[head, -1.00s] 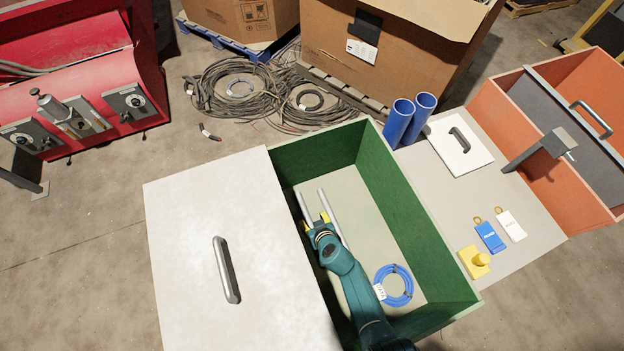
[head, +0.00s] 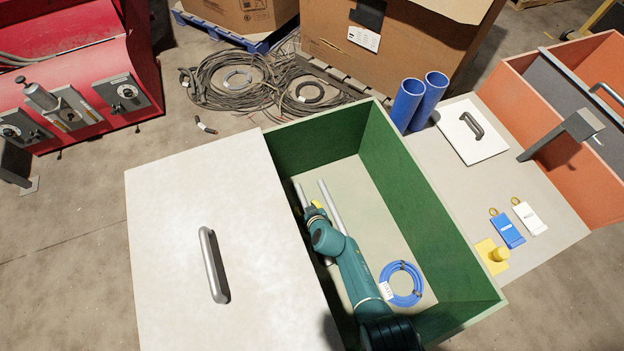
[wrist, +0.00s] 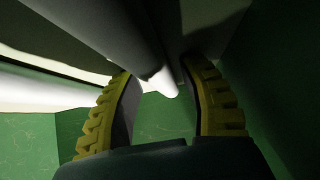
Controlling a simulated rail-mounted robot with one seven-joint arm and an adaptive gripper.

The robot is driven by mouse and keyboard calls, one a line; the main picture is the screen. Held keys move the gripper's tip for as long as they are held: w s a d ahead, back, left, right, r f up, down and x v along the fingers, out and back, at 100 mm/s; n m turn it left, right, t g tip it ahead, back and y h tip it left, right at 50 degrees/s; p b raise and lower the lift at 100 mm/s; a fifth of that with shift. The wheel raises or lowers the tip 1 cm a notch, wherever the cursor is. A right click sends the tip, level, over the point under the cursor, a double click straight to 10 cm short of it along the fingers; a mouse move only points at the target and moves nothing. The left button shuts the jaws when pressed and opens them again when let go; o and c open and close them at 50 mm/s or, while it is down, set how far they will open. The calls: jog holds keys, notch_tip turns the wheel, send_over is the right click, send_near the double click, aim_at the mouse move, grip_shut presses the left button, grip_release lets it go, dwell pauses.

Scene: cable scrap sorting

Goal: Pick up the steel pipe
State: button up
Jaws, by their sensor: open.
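Two thin grey steel pipes lie side by side on the pale floor of the green bin (head: 420,200), near its left side. The right pipe (head: 331,205) is partly covered by my arm, and the left pipe (head: 301,196) shows only at its far end. My gripper (head: 316,205) is inside the bin over the pipes, mostly hidden by my own arm. In the wrist view my gripper (wrist: 158,75) has its yellow ridged fingers apart. A grey pipe (wrist: 128,35) runs toward the gap between them. I cannot tell whether a finger touches it.
A blue cable coil (head: 402,284) lies in the bin's near right part. A white lid (head: 175,230) with a handle covers the left side.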

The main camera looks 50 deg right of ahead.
grip_shut()
